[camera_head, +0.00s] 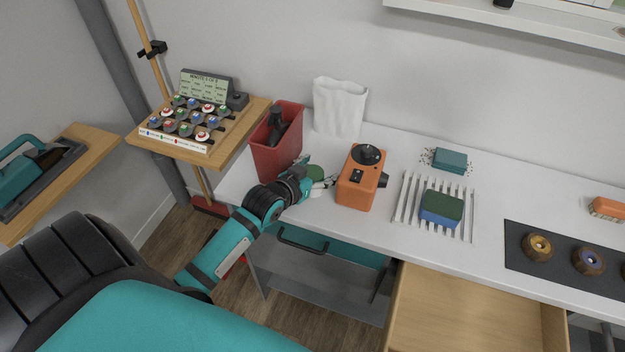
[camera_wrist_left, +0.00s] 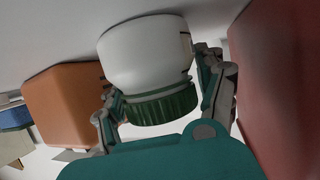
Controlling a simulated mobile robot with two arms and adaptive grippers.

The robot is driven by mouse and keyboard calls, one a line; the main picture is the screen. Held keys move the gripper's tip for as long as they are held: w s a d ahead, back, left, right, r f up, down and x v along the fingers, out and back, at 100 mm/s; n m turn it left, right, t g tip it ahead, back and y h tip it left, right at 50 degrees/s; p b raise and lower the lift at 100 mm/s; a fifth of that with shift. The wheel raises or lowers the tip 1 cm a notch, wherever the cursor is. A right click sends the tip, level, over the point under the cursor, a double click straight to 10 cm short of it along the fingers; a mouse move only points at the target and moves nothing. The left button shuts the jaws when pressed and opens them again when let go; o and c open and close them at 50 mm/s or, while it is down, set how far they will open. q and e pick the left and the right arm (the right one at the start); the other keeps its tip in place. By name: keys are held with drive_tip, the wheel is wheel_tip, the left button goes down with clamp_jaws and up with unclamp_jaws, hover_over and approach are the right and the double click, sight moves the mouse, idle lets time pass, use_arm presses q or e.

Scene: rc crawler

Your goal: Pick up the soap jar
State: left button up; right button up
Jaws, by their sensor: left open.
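The soap jar (camera_wrist_left: 147,60) is white with a dark green ridged lid, and fills the middle of the left wrist view, where the picture is upside down. In the head view its green lid (camera_head: 315,172) shows just past my left gripper, on the white counter between the red bin and the orange device. My left gripper (camera_head: 318,180) is open. In the left wrist view its two fingers (camera_wrist_left: 162,95) stand on either side of the jar, near the lid. I cannot tell whether they touch it. My right gripper is not in view.
A red bin (camera_head: 262,158) stands close on the left of the jar. An orange device (camera_head: 358,190) stands close on its right. A white paper bag (camera_head: 339,108) is behind. An open wooden drawer (camera_head: 470,310) juts out in front.

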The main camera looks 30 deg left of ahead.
use_arm(q)
drive_tip(key=shift+w+f, duration=0.3)
drive_tip(key=shift+w, duration=0.25)
drive_tip(key=shift+s, duration=0.1)
drive_tip(key=shift+c, duration=0.9)
drive_tip(key=shift+f, duration=0.1)
clamp_jaws()
drive_tip(key=shift+s, duration=0.1)
